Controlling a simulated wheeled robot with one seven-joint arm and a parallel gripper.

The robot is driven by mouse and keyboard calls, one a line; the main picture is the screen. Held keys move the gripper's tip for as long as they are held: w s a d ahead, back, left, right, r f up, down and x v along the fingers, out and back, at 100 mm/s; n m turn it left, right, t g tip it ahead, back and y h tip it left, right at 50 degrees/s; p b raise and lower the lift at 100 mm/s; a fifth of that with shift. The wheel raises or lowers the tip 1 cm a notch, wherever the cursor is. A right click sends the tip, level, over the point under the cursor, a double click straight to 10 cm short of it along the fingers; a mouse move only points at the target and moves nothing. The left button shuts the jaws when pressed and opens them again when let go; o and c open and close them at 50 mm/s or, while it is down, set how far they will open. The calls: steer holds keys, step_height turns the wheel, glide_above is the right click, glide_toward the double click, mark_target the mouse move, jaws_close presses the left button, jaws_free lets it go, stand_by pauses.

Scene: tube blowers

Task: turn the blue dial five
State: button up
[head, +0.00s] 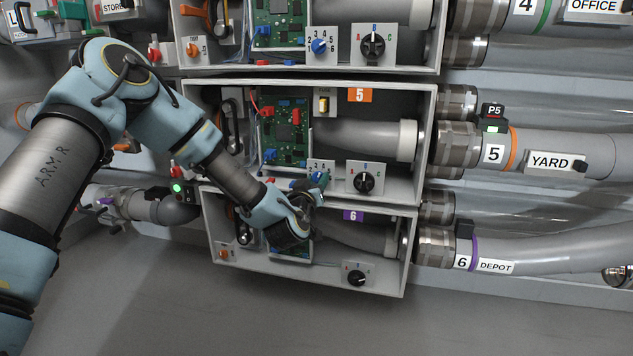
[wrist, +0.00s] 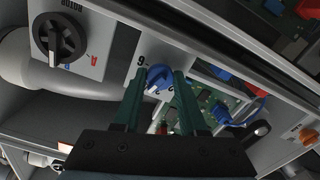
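The blue dial (wrist: 158,77) is on a white numbered plate in the box with the orange 5 label (head: 360,95). In the wrist view it sits between the tips of the two green fingers of my gripper (wrist: 158,82). The fingers are apart, one on each side of the dial; whether either touches it I cannot tell. In the head view my gripper (head: 318,182) is at the lower front of box five and covers the dial; only the top of its numbered plate (head: 317,165) shows.
A black dial (head: 364,182) is just right of it, also in the wrist view (wrist: 60,38). A green circuit board (head: 284,130) stands behind. Box six (head: 385,285) is below, under my wrist. Another blue dial (head: 319,46) is in the box above. Open floor (head: 480,320) lies below.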

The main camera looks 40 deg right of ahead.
jaws_close()
stand_by(0.3)
steer(key=m, duration=0.3)
steer(key=shift+m+p, duration=0.35)
steer(key=shift+m, duration=1.95)
steer(key=o, duration=0.6)
jaws_free()
